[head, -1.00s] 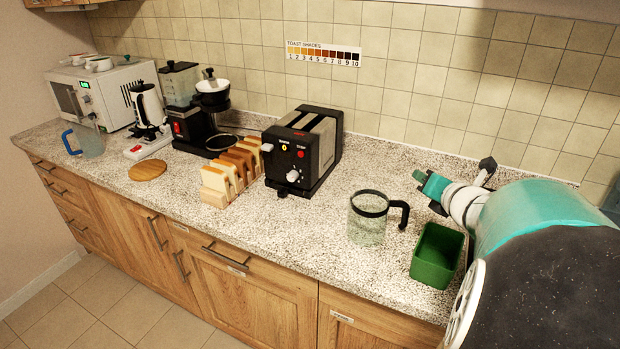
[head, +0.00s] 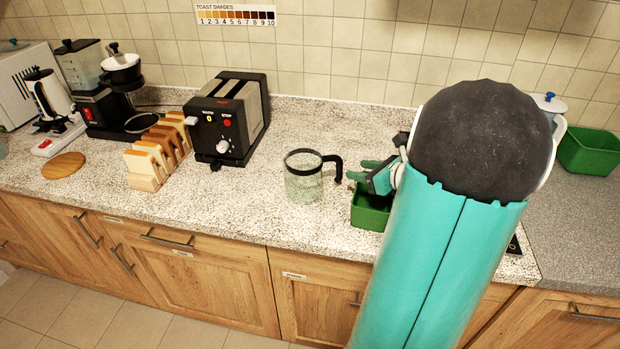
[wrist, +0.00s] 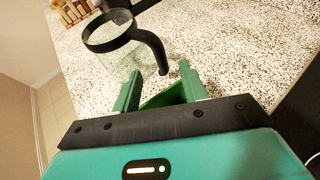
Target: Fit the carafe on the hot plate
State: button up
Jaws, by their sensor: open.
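The carafe (head: 303,185) is clear glass with a black rim and black handle. It stands upright and empty on the counter, its handle pointing right toward my gripper. My gripper (head: 368,172) is open and empty, just right of the handle and above a green bin. In the wrist view the carafe (wrist: 118,55) is ahead, and its handle end lies just beyond the gap between my fingertips (wrist: 160,76), apparently not touching them. The coffee maker (head: 100,108) stands at the back left; its round, dark-rimmed hot plate (head: 142,122) appears bare.
The toaster (head: 228,120) and a toast rack (head: 158,155) with bread stand between carafe and coffee maker. The green bin (head: 370,212) sits below my gripper. A kettle (head: 48,95), round board (head: 64,165) and second green bin (head: 588,152) are farther off. Counter in front of the toaster is clear.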

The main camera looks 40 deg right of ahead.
jog(key=x, duration=0.5)
jog(key=shift+w, duration=0.4)
jog(key=shift+c, duration=0.4)
grip_shut()
